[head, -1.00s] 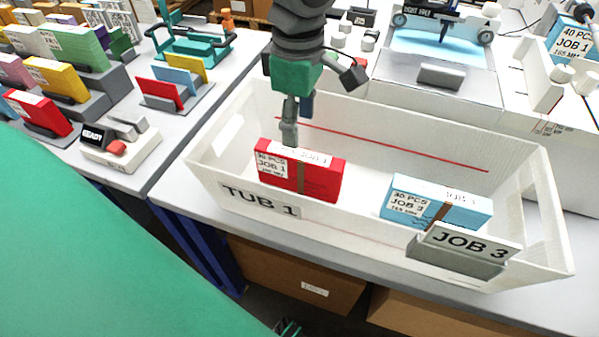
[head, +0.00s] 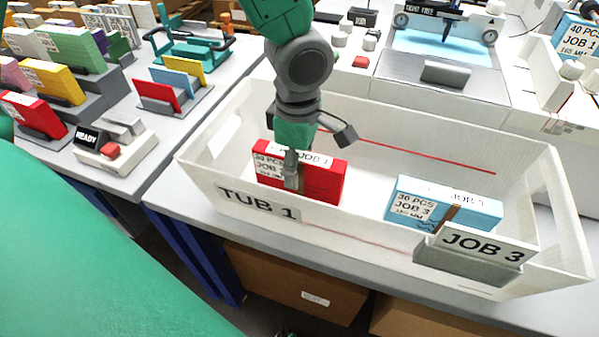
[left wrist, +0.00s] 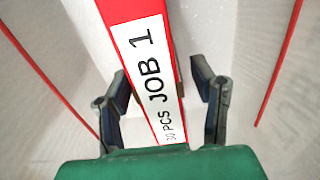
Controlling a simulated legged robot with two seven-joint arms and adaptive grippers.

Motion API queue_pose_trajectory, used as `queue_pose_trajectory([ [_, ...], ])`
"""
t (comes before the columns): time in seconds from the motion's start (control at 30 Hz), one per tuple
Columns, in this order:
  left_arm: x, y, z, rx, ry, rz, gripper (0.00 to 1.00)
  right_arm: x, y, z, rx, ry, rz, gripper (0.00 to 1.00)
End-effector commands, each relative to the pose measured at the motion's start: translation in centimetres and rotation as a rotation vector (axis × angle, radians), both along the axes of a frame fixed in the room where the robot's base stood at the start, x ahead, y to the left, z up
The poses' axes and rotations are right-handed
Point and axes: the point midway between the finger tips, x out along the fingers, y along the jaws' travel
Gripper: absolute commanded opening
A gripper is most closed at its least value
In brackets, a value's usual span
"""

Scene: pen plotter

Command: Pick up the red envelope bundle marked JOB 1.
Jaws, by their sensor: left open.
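The red envelope bundle marked JOB 1 (head: 322,182) stands in the left part of the white tub marked TUB 1 (head: 200,183). Its white top label also shows in the left wrist view (left wrist: 150,80). My left gripper (head: 291,172) points down over the bundle, one finger in front of its near face. In the left wrist view the open fingers (left wrist: 160,95) stand on either side of the bundle, with a gap on each side. The far finger is hidden in the head view. My right gripper is not clearly seen.
A blue bundle marked JOB 3 (head: 443,206) stands in the tub's right part, behind a grey JOB 3 sign (head: 474,253) on the front rim. The tub walls surround both bundles. A stapler-like device marked READY (head: 113,148) and colored envelope racks stand to the left.

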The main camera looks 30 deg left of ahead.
Motion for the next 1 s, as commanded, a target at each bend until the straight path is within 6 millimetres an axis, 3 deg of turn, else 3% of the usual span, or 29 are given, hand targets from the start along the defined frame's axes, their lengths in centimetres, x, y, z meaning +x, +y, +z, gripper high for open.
queue_pose_trajectory([
  [0.03, 0.0, 0.0, 0.0, 0.000, 0.000, 0.000, 0.52, 0.0, 0.0, 0.0, 0.000, 0.000, 0.000, 0.00],
  [0.17, 0.0, 0.0, 0.0, 0.000, 0.000, 0.000, 0.06, 0.0, 0.0, 0.0, 0.000, 0.000, 0.000, 0.00],
  [0.2, 0.0, 0.0, 0.0, 0.000, 0.000, 0.000, 0.00, 0.0, 0.0, 0.0, 0.000, 0.000, 0.000, 0.00],
  [0.57, 0.1, 0.0, 0.8, -0.001, -0.002, 0.002, 0.00, 0.0, 0.0, 0.3, 0.000, 0.000, 0.000, 0.00],
  [1.0, 0.2, 0.0, 8.8, 0.000, -0.003, 0.002, 0.00, 0.0, 0.0, 2.5, 0.000, 0.000, 0.000, 0.00],
])
